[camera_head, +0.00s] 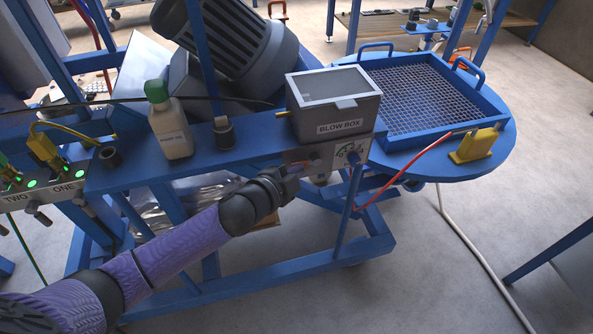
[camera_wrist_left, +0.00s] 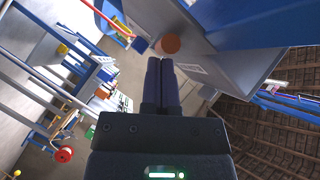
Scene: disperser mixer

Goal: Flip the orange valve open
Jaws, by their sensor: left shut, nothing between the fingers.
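My left gripper (camera_head: 298,172) reaches in from the lower left to the grey panel (camera_head: 318,156) below the blow box (camera_head: 345,108). In the left wrist view its two dark fingers (camera_wrist_left: 162,62) are together, with nothing between them. In the head view I cannot make out the orange part at the panel. My right gripper is not in view.
A gauge (camera_head: 348,154) and a blue fitting with a red hose (camera_head: 405,170) are right of the gripper. A white bottle with a green cap (camera_head: 170,125) stands on the blue bench. A blue mesh tray (camera_head: 405,95) is at the right. Blue legs stand below.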

